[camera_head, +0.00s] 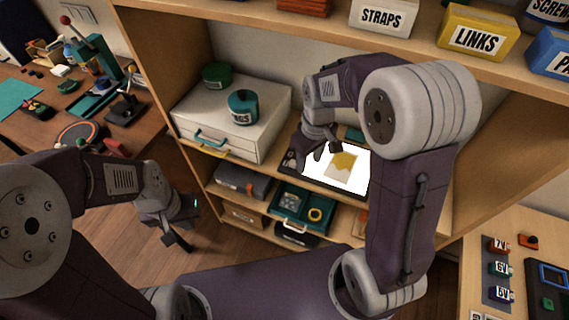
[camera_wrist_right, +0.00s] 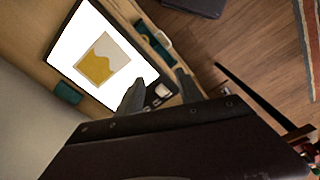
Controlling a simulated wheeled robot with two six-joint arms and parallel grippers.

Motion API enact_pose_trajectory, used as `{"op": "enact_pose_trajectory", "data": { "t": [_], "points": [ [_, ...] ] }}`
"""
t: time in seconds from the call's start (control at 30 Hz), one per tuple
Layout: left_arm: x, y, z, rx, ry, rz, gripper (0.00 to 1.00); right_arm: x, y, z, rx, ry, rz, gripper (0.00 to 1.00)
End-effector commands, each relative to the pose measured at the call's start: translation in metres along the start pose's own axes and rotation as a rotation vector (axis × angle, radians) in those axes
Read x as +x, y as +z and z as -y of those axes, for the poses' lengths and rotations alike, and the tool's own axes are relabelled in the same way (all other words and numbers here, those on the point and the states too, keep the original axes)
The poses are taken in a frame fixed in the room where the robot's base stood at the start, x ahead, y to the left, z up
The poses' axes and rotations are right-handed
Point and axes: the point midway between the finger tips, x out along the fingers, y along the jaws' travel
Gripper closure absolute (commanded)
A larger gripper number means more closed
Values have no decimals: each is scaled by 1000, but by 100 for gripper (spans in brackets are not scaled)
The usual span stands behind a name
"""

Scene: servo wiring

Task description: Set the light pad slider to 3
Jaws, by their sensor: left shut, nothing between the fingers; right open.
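The light pad (camera_head: 360,178) lies on a shelf, its white surface lit, with a translucent sheet bearing a yellow shape (camera_head: 342,163) on it. It also shows in the right wrist view (camera_wrist_right: 68,55). Its dark control strip carries a small pale control (camera_wrist_right: 162,89), possibly the slider; its setting is too small to read. My right gripper (camera_head: 318,158) is open over the pad's left end. In the right wrist view its fingertips (camera_wrist_right: 160,88) appear either side of the pale control; contact cannot be told. My left gripper (camera_head: 188,240) is shut and empty, above the floor left of the shelf.
A white drawer box (camera_head: 250,135) with green tins stands left of the pad. The shelf board above carries labelled boxes, including LINKS (camera_head: 478,38). A lower shelf holds a green tray (camera_head: 290,205). A cluttered workbench (camera_head: 140,130) is at left, another table at right.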

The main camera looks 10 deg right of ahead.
Motion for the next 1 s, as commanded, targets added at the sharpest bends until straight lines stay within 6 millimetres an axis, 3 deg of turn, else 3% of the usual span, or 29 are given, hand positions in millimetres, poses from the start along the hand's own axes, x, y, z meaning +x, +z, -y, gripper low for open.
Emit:
{"op": "enact_pose_trajectory", "data": {
  "t": [0.2, 0.4, 0.63, 1.0],
  "points": [
    [26, 3, 0, 0, 0, 0, 100, 12, -47, -10, -265, -9, 26, 56],
    [38, 4, 1, 0, 0, 0, 100, 13, -77, -14, -468, -20, 47, 56],
    [39, 4, 1, 0, 0, 0, 100, 16, -79, -14, -496, -23, 51, 56],
    [50, 5, 1, 0, 0, 0, 100, 87, -74, -13, -493, -24, 52, 56]
  ]
}}
